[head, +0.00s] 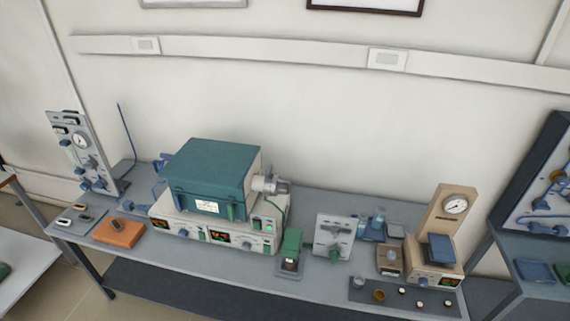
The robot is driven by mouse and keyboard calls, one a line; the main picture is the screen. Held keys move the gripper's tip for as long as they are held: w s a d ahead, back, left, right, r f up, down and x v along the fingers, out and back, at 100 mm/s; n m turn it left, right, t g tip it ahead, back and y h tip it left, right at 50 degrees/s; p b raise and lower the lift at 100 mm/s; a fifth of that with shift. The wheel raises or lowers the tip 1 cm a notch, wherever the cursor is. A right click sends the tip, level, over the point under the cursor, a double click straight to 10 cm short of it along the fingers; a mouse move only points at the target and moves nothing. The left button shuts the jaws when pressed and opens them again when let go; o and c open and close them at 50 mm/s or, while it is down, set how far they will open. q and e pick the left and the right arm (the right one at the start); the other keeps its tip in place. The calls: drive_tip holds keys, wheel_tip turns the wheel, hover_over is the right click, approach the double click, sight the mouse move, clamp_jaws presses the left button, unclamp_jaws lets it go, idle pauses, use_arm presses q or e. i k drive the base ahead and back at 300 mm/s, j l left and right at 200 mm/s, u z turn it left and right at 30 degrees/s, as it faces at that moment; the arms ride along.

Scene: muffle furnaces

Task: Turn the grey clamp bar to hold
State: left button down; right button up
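No part labelled as the grey clamp bar can be made out with certainty. A small upright grey panel (325,240) stands near the middle right of the bench, with a small grey bar-like piece on its face and a green knob (334,254) at its lower right. I cannot tell from this distance how that bar is turned. A teal muffle furnace (206,172) on a pale control base (185,232) stands left of it. Neither of my grippers is in the head view.
The grey bench (240,283) runs along the wall. A green device (291,248) stands left of the panel. A tan stand with a dial (455,206) is at right. A gauge panel (83,142) and an orange block (119,232) are at left. Bare bench shows along the front.

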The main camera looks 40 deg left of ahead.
sight(268, 173)
drive_tip(key=u, duration=1.5)
